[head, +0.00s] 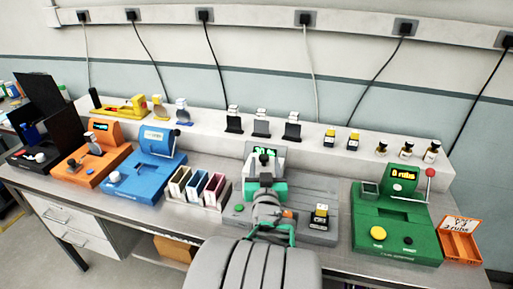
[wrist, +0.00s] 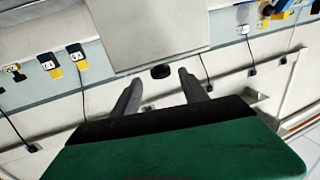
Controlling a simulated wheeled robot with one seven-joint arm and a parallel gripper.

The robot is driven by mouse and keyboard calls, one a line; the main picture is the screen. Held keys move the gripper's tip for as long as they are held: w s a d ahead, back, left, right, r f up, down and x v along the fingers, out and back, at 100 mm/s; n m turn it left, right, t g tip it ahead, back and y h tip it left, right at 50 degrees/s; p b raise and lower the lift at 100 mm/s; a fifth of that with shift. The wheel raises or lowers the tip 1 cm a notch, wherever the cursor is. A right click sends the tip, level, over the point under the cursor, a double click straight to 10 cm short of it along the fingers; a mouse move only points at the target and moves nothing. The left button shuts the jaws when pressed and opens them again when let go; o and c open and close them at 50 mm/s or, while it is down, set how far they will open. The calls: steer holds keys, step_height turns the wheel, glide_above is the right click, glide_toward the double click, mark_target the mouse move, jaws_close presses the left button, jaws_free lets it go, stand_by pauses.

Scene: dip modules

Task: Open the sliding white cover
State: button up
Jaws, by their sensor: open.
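A pale panel, which looks like the white cover (wrist: 150,25), fills the top middle of the wrist view. A dark round knob (wrist: 161,71) sits at its lower edge. My gripper (wrist: 161,88) is open, with its two grey fingers on either side of and just short of the knob; I cannot tell whether they touch it. In the head view my gripper (head: 264,158) is over the grey machine (head: 322,234) in the middle of the bench. My arm hides much of that machine, and a pale part with a lit green display shows behind it.
A blue machine (head: 146,176) and an orange machine (head: 92,166) stand to the left. A rack of coloured modules (head: 197,187) is close on the left. A green machine (head: 397,225) and an orange tray (head: 461,245) stand to the right. A raised shelf (head: 205,140) runs behind.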

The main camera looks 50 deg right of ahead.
steer(key=p+x, duration=0.1)
steer(key=x, duration=0.6)
steer(key=shift+w+a, duration=0.1)
jaws_close()
stand_by(1.1)
